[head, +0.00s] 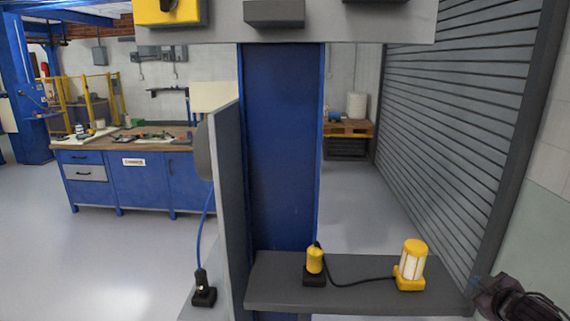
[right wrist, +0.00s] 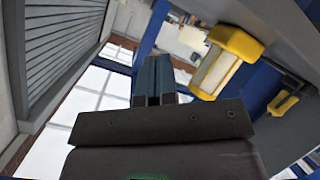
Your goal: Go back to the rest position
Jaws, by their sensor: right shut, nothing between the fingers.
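My right gripper (head: 482,284) is at the lower right edge of the head view, just beyond the right end of the grey shelf (head: 355,297). In the right wrist view its fingers (right wrist: 153,75) are together with nothing between them. A yellow-and-white lamp-like device (head: 411,266) stands upright on the shelf, left of the gripper and apart from it. It also shows in the right wrist view (right wrist: 222,66). A yellow plug-like piece (head: 314,262) sits in a black base on the shelf, joined to the device by a black cable. My left gripper is out of view.
A grey slatted shutter (head: 460,130) is at the right. A black connector (head: 203,288) with a blue cable is at left. A blue workbench (head: 140,175) stands further back, with open floor before it.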

